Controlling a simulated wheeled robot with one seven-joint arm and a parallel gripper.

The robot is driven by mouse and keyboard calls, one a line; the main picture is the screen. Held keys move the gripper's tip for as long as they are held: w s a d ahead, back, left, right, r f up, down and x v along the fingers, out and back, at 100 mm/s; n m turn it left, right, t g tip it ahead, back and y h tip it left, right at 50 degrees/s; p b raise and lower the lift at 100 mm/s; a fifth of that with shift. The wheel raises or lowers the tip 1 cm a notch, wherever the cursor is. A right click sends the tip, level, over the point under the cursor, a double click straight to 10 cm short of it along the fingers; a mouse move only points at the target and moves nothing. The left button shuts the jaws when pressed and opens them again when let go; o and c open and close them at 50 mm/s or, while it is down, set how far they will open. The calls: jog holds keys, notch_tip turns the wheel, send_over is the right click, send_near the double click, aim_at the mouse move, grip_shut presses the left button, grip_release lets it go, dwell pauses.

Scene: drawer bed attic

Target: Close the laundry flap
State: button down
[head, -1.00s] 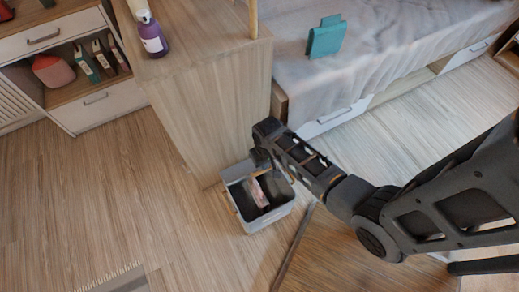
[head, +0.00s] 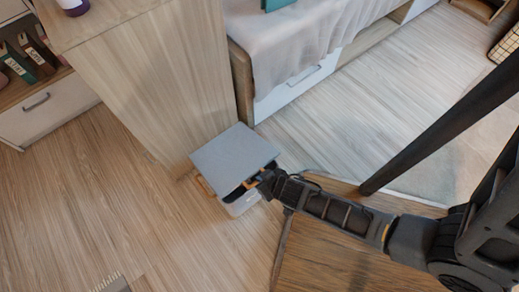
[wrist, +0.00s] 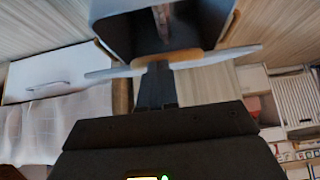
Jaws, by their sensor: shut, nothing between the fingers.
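The laundry flap (head: 233,158) is a flat grey lid over a small light grey bin (head: 241,206) on the floor. A dark gap shows under its near right edge, so it is not flush with the rim. My gripper (head: 254,183) is shut and empty at that edge, close to the gap. In the wrist view, my gripper (wrist: 155,78) is below the pale, edge-on flap (wrist: 220,57); whether it touches is unclear. The bin's dark inside (wrist: 125,35) holds a partly seen item (wrist: 163,18). A tan handle (head: 205,187) is on the bin's left side.
A wooden cabinet (head: 160,85) stands right behind the bin. A bed with a drawer (head: 300,85) is behind to the right. A drawer unit (head: 45,115) is at the left. Floor (head: 130,205) left of the bin is clear.

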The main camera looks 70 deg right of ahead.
notch_tip(320, 180, down, 11)
jog(key=s+a+b, duration=0.1)
jog(key=s+b, duration=0.1)
jog(key=b, duration=0.8)
jog(key=shift+s+a+t, duration=0.2)
jog(key=shift+a+t, duration=0.1)
jog(key=shift+t, duration=0.1)
jog(key=shift+f, duration=0.1)
